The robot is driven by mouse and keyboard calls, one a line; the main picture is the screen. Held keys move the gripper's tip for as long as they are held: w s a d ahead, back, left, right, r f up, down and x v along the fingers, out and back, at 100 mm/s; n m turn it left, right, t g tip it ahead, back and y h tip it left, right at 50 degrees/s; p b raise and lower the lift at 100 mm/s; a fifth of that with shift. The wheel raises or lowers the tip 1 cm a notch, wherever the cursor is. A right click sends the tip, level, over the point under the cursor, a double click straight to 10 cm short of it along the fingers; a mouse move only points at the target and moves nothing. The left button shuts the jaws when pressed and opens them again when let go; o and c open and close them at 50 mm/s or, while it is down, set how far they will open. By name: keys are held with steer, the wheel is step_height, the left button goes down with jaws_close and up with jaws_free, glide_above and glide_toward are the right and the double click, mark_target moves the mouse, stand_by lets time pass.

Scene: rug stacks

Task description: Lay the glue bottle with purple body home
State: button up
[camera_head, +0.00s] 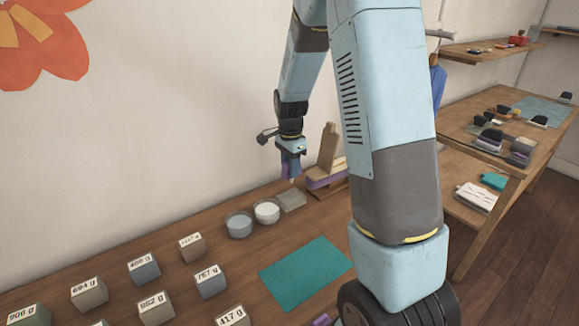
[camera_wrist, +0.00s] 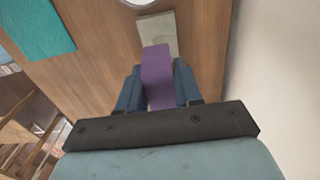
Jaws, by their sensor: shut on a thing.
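My gripper (camera_head: 291,163) is shut on a purple thing, which looks like the glue bottle with purple body (camera_wrist: 157,72). It is held above the table near the wall, and a pale tip shows below it in the head view. In the wrist view the purple body lies between the two blue fingers; its lower end is hidden. A small grey-beige square pad (camera_head: 291,200) lies on the table beneath the gripper; it also shows behind the bottle in the wrist view (camera_wrist: 165,30). The bottle looks apart from the pad.
Two round dishes (camera_head: 239,226) (camera_head: 267,214) stand left of the pad. A wooden stand (camera_head: 328,155) is close on the right. A teal mat (camera_head: 305,275) lies in front. Several weight-labelled blocks (camera_head: 210,282) are at left. A loaded side table (camera_head: 490,170) stands right.

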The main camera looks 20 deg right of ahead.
steer(key=shift+a+f, duration=0.1)
steer(key=shift+a, duration=0.05)
steer(key=shift+s+f, duration=0.1)
steer(key=shift+f, duration=2)
steer(key=shift+f, duration=0.45)
steer(key=shift+f, duration=0.55)
steer(key=shift+f, duration=0.7)
steer(key=o, duration=0.8)
steer(key=shift+r, duration=0.1)
